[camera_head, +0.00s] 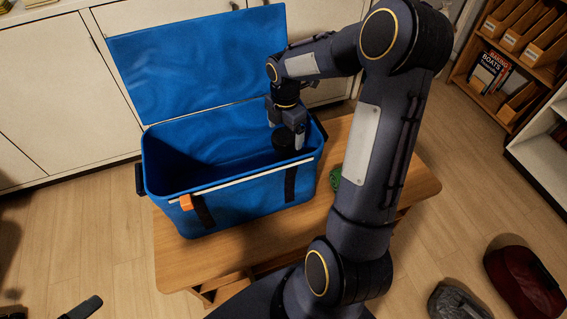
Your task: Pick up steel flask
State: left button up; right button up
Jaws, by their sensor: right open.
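A blue open-topped cooler box (240,190) stands on the wooden table, its lid raised at the back. My right gripper (286,132) reaches down into the right end of the box with its jaws open. A dark round-topped object (283,143) stands inside the box, just below and between the fingers. It may be the steel flask, but its body is hidden by the box wall and the gripper, and no steel surface shows. I cannot tell whether the fingers touch it.
The wooden table (180,262) has bare room at its front left. A green object (336,179) lies right of the box, partly behind my right arm. White cabinets (60,90) stand behind. A shelf (490,97) stands at the right. A red bag-like object (524,282) lies on the floor.

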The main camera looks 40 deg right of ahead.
aim_at(284, 157)
jog(key=f, duration=0.7)
jog(key=shift+w+d+f+b, duration=0.1)
jog(key=shift+w+f+b, duration=0.25)
jog(key=shift+w+b, duration=0.05)
jog(key=shift+c, duration=0.4)
jog(key=shift+r, duration=0.1)
jog(key=c, duration=1.6)
